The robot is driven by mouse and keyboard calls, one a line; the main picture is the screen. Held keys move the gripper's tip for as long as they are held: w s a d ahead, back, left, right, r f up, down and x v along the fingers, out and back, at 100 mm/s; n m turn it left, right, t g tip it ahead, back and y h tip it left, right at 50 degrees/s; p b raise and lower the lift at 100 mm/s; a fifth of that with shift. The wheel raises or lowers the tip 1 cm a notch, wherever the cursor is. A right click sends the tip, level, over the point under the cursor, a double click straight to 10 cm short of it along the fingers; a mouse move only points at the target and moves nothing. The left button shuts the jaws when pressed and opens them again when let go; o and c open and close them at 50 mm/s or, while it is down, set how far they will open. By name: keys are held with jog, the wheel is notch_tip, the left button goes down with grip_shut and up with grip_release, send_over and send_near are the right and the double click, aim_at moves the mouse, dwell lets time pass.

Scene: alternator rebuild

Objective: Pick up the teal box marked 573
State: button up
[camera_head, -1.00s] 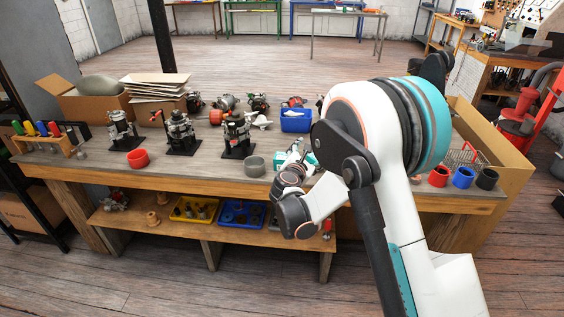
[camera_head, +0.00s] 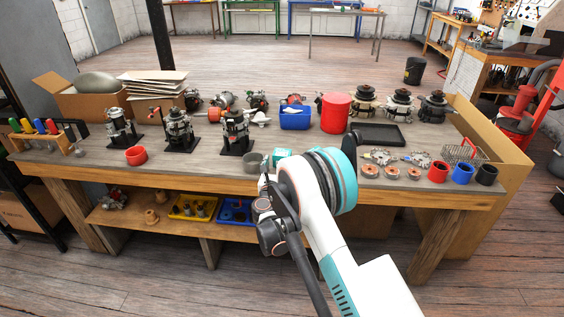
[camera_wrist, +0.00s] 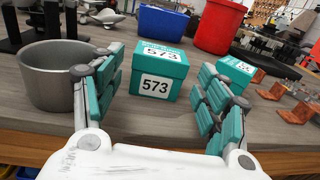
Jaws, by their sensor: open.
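The teal box marked 573 (camera_wrist: 158,73) stands on the workbench in the wrist view, with white number labels on its front and top. My gripper (camera_wrist: 158,92) is open, its teal-padded fingers to the left and right of the box's near side. The box appears a little beyond and between the fingers, and nothing is held. In the head view, a small teal patch of a box (camera_head: 281,154) shows just behind my arm, which hides most of that spot. A second teal box (camera_wrist: 237,69) with a partly hidden label stands to the right, behind the right finger.
A grey cup (camera_wrist: 52,77) stands close to the left finger. A blue bin (camera_wrist: 161,22) and a red canister (camera_wrist: 219,25) stand behind the box. Copper parts (camera_wrist: 270,92) lie to the right. The workbench's front edge (camera_head: 110,177) is near my arm.

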aim_at(282, 153)
jog(key=shift+w+d, duration=0.1)
jog(key=shift+w, duration=0.65)
jog(key=w, duration=0.1)
jog(key=w+b, duration=0.2)
jog(key=w, duration=0.1)
jog(key=shift+d+f, duration=0.2)
jog(key=shift+d, duration=0.1)
jog(key=shift+w+r+b, duration=0.15)
jog(key=shift+w+b, duration=0.2)
jog(key=shift+w, duration=0.3)
jog(key=shift+c, duration=0.5)
jog(key=c, duration=0.7)
